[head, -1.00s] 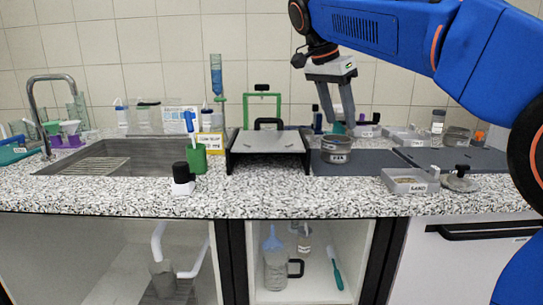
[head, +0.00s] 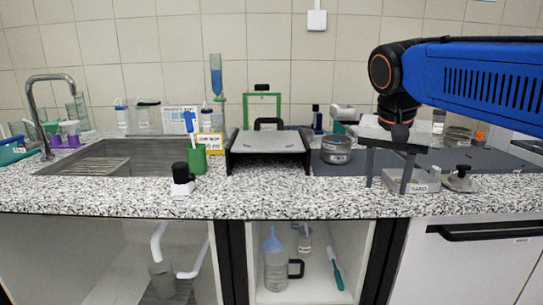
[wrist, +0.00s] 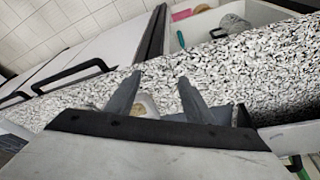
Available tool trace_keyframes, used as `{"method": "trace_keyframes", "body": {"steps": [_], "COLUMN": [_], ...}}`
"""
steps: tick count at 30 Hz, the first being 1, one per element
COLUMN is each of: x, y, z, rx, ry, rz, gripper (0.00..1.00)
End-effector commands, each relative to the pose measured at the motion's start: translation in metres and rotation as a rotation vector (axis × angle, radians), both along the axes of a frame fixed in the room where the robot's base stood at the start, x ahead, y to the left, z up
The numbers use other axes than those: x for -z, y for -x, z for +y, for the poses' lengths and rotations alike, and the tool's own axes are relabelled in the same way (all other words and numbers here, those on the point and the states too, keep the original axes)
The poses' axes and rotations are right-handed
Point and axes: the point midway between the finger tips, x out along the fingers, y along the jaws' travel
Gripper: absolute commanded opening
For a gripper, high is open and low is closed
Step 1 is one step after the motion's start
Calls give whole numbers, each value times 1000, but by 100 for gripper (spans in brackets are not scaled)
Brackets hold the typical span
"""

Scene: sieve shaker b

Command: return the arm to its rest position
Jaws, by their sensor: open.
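My blue arm reaches in from the right in the head view. My gripper (head: 387,187) hangs at its end over the right part of the counter, fingers pointing down and spread apart. In the wrist view my gripper (wrist: 152,88) shows two grey fingers apart. A small part of a pale object (wrist: 147,104) shows between them near their base. No object is held between the fingertips.
A grey sieve pan (head: 336,150) stands left of my gripper, beside the black-legged shaker stand (head: 268,143). A round lid with a knob (head: 460,180) lies to the right. The sink (head: 120,157) is at left.

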Motion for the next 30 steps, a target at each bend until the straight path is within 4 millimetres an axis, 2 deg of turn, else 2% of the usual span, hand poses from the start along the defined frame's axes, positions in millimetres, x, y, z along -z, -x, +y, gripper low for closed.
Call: {"method": "trace_keyframes", "body": {"steps": [1,9,18,21,24,30], "x": [13,92,183,203,215,220], "y": [15,84,150,163,170,173], "z": [-6,-24,-32,-32,-33,-33], "rx": [-33,-244,-438,-476,-500,-510], "ry": [-5,-13,2,9,15,17], "rz": [-2,-27,-79,-93,-101,-104], "gripper": [48,48,48,48,48,48]}}
